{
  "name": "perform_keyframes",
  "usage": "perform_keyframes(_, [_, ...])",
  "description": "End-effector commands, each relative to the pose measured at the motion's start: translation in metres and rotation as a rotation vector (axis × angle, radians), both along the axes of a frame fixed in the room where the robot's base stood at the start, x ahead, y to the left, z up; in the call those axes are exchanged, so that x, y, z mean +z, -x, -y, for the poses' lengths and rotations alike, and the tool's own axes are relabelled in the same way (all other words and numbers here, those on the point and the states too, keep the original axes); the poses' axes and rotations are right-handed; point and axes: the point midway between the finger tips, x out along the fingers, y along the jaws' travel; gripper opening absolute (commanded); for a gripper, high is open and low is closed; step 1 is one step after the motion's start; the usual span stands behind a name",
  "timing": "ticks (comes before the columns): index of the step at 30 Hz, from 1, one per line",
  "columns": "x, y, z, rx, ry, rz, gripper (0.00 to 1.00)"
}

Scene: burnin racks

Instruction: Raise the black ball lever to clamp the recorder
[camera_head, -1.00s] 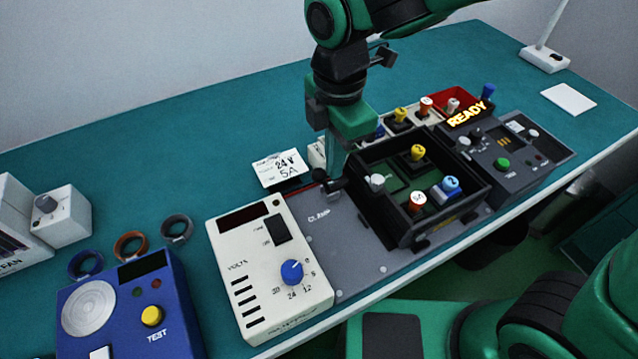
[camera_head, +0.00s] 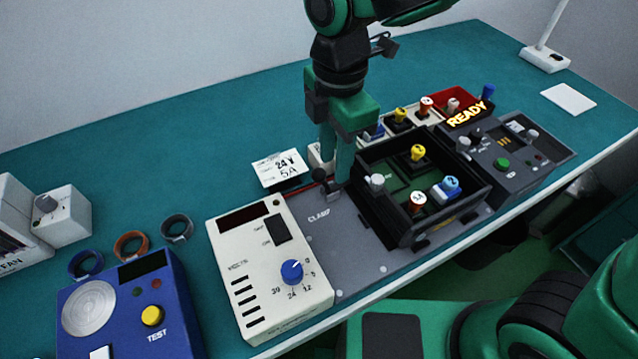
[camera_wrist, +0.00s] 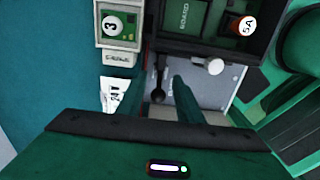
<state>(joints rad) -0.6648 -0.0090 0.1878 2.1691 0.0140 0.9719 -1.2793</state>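The black ball lever (camera_head: 322,186) stands at the left of the grey clamp plate (camera_head: 335,240), behind the word CLAMP. The black open-topped recorder (camera_head: 408,238) sits on the plate's right part, with a green board and several numbered plugs inside. My gripper (camera_head: 337,180) points down at the lever, between the recorder and the 24 V 5A card. In the wrist view, the black ball (camera_wrist: 158,97) shows in the gap between my two green fingers (camera_wrist: 158,102). The fingers are apart, with no clear contact on the ball. The fingers partly hide the lever.
A cream volts supply (camera_head: 270,265) with a blue dial stands close to the left. The 24 V 5A card (camera_head: 281,169) is behind the lever. A dark READY console (camera_head: 505,155) stands to the right. A blue TEST box (camera_head: 130,305) is at front left.

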Motion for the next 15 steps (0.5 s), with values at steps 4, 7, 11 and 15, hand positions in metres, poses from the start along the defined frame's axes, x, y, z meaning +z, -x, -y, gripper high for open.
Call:
perform_keyframes(4, [0.011, 0.0, 0.0, 0.0, -0.001, 0.001, 0.33])
perform_keyframes(7, [0.018, 0.0, 0.0, 0.0, 0.0, 0.0, 0.33])
perform_keyframes(11, [0.026, 0.0, 0.0, 0.0, -0.001, 0.001, 0.33])
perform_keyframes(15, [0.036, 0.0, 0.0, 0.0, -0.002, 0.001, 0.33])
